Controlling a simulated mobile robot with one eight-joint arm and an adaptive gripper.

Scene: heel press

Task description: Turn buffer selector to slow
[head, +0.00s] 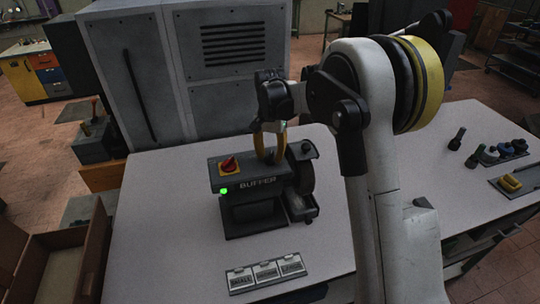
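The buffer (257,184) is a dark bench machine on the light table, with "BUFFER" on its front and a wheel at its right end.
A plate with three labelled sections (265,273) lies on the table in front of the buffer. A large grey cabinet (225,75) stands behind. Small dark tools (457,139) and a tray with yellow pieces (511,182) lie at right. The table left of the buffer is clear.

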